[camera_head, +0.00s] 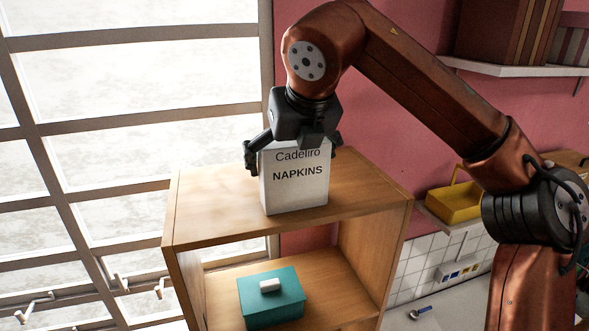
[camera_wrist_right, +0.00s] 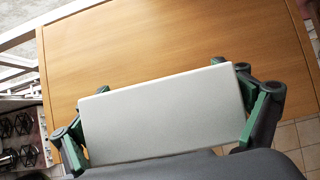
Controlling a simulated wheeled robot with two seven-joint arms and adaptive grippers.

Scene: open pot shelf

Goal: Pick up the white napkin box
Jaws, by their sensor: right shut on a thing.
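The white napkin box (camera_head: 294,186) stands upright on top of the open wooden shelf, with "NAPKINS" printed on its front. My right gripper (camera_head: 294,150) comes down on it from above, with a finger at each of its left and right sides. In the right wrist view the box's pale top (camera_wrist_right: 165,112) lies between the two green-padded fingers (camera_wrist_right: 163,133), which are shut on it. I cannot tell whether the box's base touches the shelf top. My left gripper is not in view.
The wooden shelf (camera_head: 368,199) has a teal box (camera_head: 272,300) with a white knob on its lower board. A large barred window (camera_head: 130,120) is at the left. A yellow caddy (camera_head: 455,203) and a wall shelf (camera_head: 515,69) are at the right.

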